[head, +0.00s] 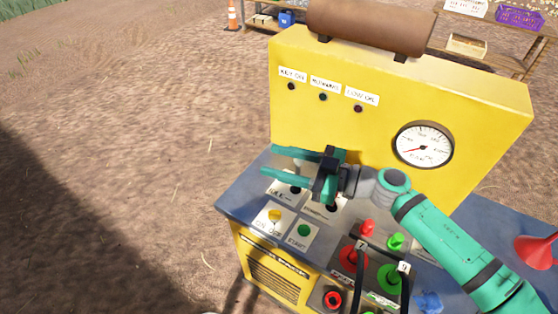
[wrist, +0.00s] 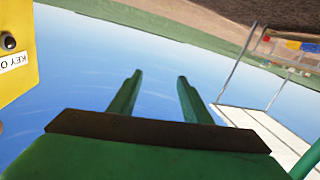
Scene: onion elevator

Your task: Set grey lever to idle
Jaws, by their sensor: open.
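My gripper (head: 290,164) is open and empty, its two green fingers pointing left above the blue-grey panel top (head: 240,198) in the head view. In the wrist view my gripper (wrist: 158,78) shows two parted green fingers with nothing between them. The yellow control box (head: 395,95) stands behind the panel. I cannot make out a grey lever; my gripper and wrist cover part of the panel. Labels, one of them partly readable as "idle", lie beneath the gripper. A yellow knob (head: 274,215) and a green button (head: 304,230) sit in front of it.
Red levers (head: 352,256) and green levers (head: 390,277) with black bars stand at the panel's front right. A red funnel (head: 537,250) is at the far right. A round gauge (head: 423,146) is on the yellow box. Open dirt ground lies to the left.

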